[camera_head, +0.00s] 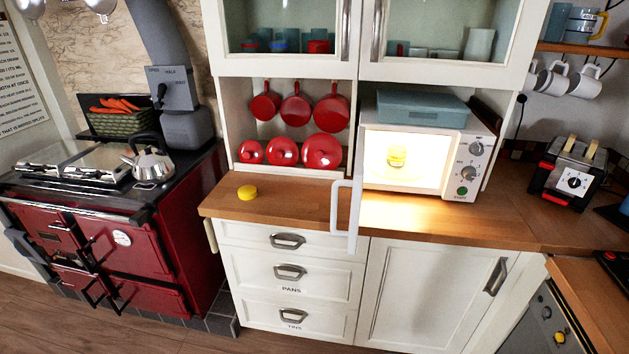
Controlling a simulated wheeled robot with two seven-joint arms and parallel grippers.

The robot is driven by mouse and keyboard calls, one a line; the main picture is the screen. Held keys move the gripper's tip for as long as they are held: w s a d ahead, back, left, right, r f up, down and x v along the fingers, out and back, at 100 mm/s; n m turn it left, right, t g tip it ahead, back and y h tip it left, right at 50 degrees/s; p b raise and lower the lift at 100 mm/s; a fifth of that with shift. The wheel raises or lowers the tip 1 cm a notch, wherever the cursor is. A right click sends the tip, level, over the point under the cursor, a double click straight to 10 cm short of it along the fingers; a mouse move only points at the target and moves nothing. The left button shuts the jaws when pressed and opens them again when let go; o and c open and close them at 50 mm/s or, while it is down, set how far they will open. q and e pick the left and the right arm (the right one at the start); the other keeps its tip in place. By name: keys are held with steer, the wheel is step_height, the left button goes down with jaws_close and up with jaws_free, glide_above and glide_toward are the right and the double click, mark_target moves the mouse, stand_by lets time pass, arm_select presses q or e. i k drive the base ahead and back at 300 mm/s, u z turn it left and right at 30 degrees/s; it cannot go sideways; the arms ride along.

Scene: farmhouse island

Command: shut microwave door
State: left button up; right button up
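The white microwave (450,180) stands on the wooden counter in the head view, right of centre, with its inside lit. Its door (354,215) is open, swung out toward me at the left side of the microwave and seen nearly edge-on. The white door handle (336,207) is on the left face of the door, near its free edge. Neither of my grippers is in view.
A yellow lid (247,192) lies on the wooden counter (290,205) left of the door. Red pots hang and stand in the shelf behind. A blue-grey box (422,108) rests on the microwave. A toaster (570,175) stands right; a red range (120,250) stands left.

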mark_target(356, 183)
steer(key=u, duration=0.5)
steer(key=i, duration=0.75)
steer(key=z, duration=0.4)
steer(key=i, duration=0.85)
steer(key=u, duration=0.25)
steer(key=k, duration=0.9)
steer(key=z, duration=1.1)
